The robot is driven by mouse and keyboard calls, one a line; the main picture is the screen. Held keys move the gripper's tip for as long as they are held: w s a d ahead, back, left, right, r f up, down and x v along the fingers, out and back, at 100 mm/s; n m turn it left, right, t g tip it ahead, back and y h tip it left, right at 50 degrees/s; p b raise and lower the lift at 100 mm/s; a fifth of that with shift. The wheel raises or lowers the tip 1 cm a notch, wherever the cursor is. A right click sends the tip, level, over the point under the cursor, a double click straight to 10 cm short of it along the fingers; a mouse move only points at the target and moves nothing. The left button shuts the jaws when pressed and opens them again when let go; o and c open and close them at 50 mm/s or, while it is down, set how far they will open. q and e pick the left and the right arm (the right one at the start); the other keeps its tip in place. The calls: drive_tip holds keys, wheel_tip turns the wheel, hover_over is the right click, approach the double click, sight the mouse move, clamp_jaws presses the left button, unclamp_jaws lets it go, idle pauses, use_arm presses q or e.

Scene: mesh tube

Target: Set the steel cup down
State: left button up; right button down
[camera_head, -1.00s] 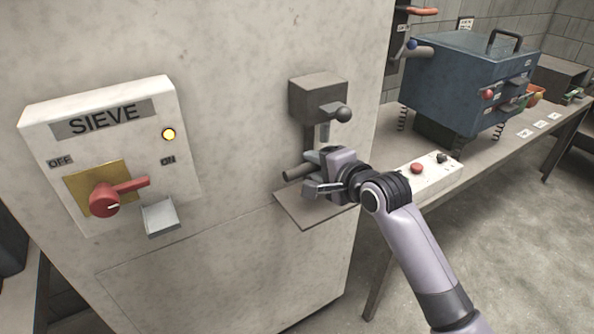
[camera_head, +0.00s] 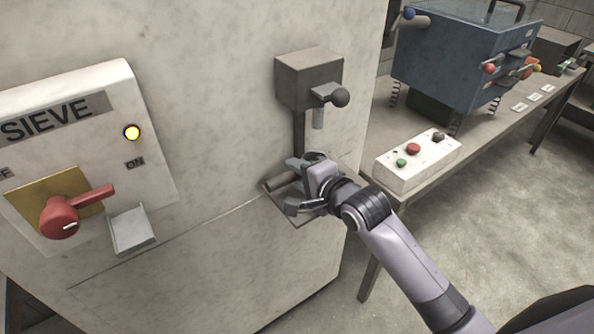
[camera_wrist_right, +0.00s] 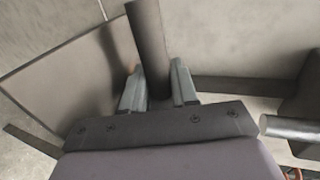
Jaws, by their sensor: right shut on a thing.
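My right gripper (camera_head: 297,187) is at the small ledge (camera_head: 303,217) on the front of the pale cabinet. It is shut on a grey cylinder (camera_head: 283,182), which I take to be the steel cup. The cylinder points out to the left, past the fingers, and looks tipped rather than upright. In the right wrist view this dark grey cylinder (camera_wrist_right: 147,48) stands between the two fingers (camera_wrist_right: 157,90). I cannot tell whether it touches the ledge. My left gripper is not in view.
A grey box with a black-knobbed lever (camera_head: 310,78) and a short spout (camera_head: 318,118) is above the ledge. The SIEVE panel (camera_head: 150,175) is at left, its lamp (camera_head: 132,132) lit. A bench at right carries a button box (camera_head: 418,161) and a blue machine (camera_head: 450,65).

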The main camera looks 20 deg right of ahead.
drive_tip(key=shift+s+r, duration=0.15)
drive_tip(key=c, duration=0.9)
unclamp_jaws()
drive_tip(key=shift+f, duration=0.2)
drive_tip(key=shift+o, duration=0.2)
drive_tip(key=shift+r, duration=0.1)
drive_tip(key=shift+r, duration=0.1)
drive_tip(key=v, duration=1.2)
drive_tip(key=s+d+f+n+g+h, duration=0.1)
drive_tip(key=s+f+n, duration=0.6)
drive_tip(key=f, duration=0.5)
drive_tip(key=s+d+f+n+g+h, duration=0.1)
drive_tip(key=s+f+n+g, duration=0.1)
drive_tip(key=s+f+n, duration=0.6)
wheel_tip(320, 180, down, 4)
drive_tip(key=shift+d+f+n+h, duration=0.1)
drive_tip(key=shift+d+n+h, duration=0.25)
drive_tip(key=shift+n, duration=0.35)
